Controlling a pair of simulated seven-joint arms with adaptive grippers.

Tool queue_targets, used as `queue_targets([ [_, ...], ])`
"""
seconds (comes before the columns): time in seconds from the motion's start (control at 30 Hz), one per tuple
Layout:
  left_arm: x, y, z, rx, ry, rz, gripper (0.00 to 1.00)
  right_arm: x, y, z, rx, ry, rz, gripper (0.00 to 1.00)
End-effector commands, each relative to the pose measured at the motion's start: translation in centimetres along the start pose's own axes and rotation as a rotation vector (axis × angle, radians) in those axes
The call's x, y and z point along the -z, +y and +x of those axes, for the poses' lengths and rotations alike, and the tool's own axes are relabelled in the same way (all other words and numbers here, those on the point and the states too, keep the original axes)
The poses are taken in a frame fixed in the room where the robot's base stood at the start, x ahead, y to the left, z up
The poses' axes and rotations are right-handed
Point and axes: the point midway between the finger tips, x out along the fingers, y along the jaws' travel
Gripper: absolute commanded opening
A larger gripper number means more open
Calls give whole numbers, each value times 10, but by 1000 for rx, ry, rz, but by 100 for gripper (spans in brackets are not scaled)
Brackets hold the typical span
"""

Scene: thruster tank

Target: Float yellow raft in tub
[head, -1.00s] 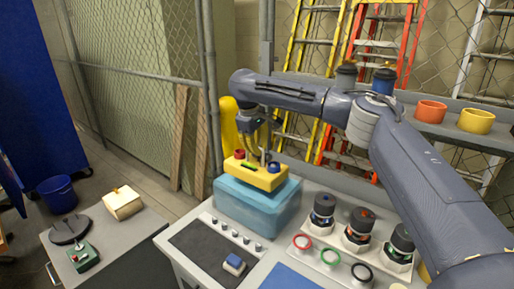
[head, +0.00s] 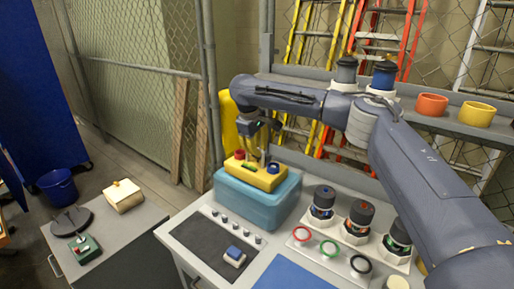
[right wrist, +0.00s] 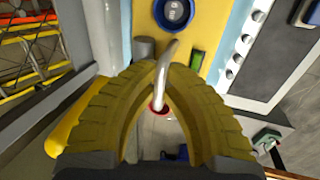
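The yellow raft (head: 262,179), with a red knob and a blue knob on top, is over the top of the blue tub (head: 252,207) at the back of the bench. I cannot tell whether its underside touches what is in the tub. My right gripper (head: 262,150) is directly above the raft. In the right wrist view, its yellow fingers (right wrist: 162,72) close together at the pale bent handle (right wrist: 168,58), with the raft's yellow deck (right wrist: 203,18) and blue knob beyond. The raft looks about level. My left gripper is not in view.
Several dark-capped jars (head: 358,220) stand right of the tub, behind coloured rings (head: 329,249). A dark panel with small knobs and a blue-topped block (head: 234,257) is in front. A shelf with orange (head: 431,106) and yellow (head: 477,115) cups is behind my right arm.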

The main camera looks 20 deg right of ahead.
Motion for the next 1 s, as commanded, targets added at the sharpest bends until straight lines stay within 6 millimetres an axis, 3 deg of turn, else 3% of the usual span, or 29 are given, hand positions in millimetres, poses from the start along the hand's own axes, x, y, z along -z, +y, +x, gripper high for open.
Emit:
queue_targets([
  [0.53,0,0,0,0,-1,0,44,0,-4,16,0,1,0,0],
  [1.0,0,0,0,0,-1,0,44,0,-4,18,0,1,0,0],
])
